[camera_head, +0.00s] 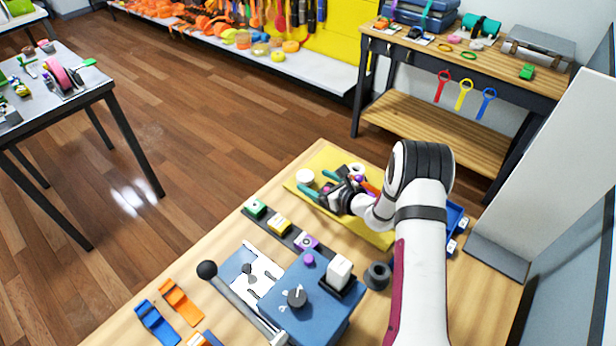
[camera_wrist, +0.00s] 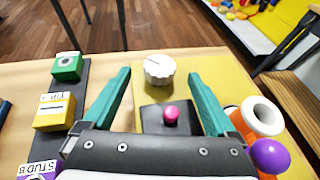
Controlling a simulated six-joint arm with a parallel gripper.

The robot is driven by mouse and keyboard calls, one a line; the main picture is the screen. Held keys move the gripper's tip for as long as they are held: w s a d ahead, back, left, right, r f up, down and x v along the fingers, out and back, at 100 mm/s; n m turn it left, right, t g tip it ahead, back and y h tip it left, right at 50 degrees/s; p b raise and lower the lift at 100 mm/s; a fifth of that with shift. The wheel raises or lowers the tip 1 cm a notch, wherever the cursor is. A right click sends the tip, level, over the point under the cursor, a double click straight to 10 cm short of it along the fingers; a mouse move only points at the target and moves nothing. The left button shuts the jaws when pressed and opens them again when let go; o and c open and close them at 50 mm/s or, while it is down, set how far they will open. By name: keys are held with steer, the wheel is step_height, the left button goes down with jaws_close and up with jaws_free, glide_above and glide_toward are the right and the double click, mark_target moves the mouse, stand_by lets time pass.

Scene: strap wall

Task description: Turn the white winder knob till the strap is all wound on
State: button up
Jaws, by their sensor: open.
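The white winder knob (camera_head: 305,177) is a short round cap with a ribbed rim, near the far left corner of the yellow board (camera_head: 325,160). In the wrist view the knob (camera_wrist: 159,69) shows a thin mark on its top. My gripper (camera_head: 313,181) is open and empty, its teal fingers pointing toward the knob. In the wrist view the knob appears between the fingertips of my gripper (camera_wrist: 158,76), with gaps on both sides; I cannot tell the height difference. An orange part with a white ring (camera_wrist: 262,112) stands to the right; I cannot make out the strap clearly.
A pink knob (camera_wrist: 171,115) on a dark block lies between the fingers, nearer the palm. A purple ball (camera_wrist: 268,155) is at right. Green (camera_wrist: 67,67) and yellow (camera_wrist: 54,111) blocks line the left. A blue box (camera_head: 310,300) and a lever (camera_head: 208,270) stand nearer.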

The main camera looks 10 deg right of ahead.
mark_target(306, 177)
steer(key=x, duration=0.4)
steer(key=shift+w+a, duration=0.15)
steer(key=shift+c, duration=0.2)
steer(key=c, duration=1.3)
steer(key=shift+n+g+y, duration=0.4)
steer(key=shift+n+y, duration=0.4)
steer(key=shift+c, duration=0.2)
steer(key=o, duration=1.4)
